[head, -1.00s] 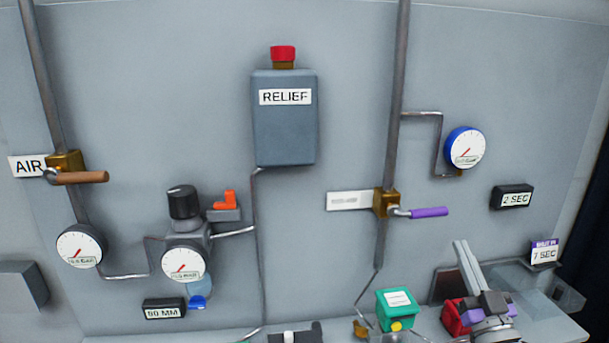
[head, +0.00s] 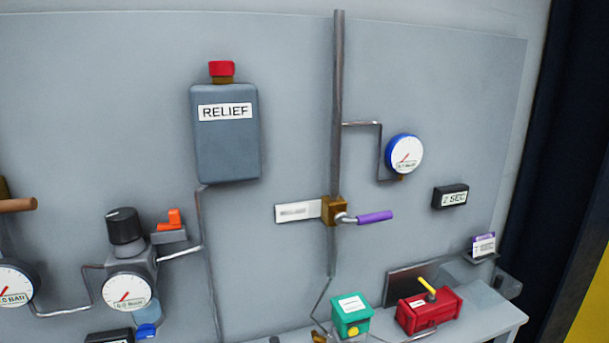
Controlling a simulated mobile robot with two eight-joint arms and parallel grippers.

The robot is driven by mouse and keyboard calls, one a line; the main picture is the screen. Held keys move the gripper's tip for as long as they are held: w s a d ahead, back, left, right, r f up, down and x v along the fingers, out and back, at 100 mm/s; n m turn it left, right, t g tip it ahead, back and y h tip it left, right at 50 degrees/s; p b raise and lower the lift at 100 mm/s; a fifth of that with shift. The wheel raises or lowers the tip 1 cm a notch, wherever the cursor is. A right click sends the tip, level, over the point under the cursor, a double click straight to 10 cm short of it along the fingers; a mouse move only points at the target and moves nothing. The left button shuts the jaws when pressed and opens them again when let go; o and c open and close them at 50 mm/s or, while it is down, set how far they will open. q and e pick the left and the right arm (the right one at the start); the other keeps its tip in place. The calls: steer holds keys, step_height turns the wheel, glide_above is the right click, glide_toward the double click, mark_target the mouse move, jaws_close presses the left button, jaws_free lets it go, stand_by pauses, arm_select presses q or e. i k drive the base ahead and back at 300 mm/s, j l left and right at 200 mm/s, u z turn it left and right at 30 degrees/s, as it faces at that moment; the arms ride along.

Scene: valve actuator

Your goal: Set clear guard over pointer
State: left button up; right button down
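The red actuator box (head: 430,311) sits on the bench at the lower right. A yellow pointer (head: 427,286) stands tilted on its top, over a dark round hub. I cannot make out a clear guard over the pointer or elsewhere in this view. Neither of my grippers is in view.
A green box (head: 351,314) with a yellow button stands left of the red box. A dark panel (head: 408,283) is behind it. The bench (head: 485,317) has bare room to the right. A purple-handled valve (head: 334,210) and blue gauge (head: 404,154) are on the wall above.

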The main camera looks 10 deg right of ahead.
mark_target(499, 280)
steer(key=z, duration=1.8)
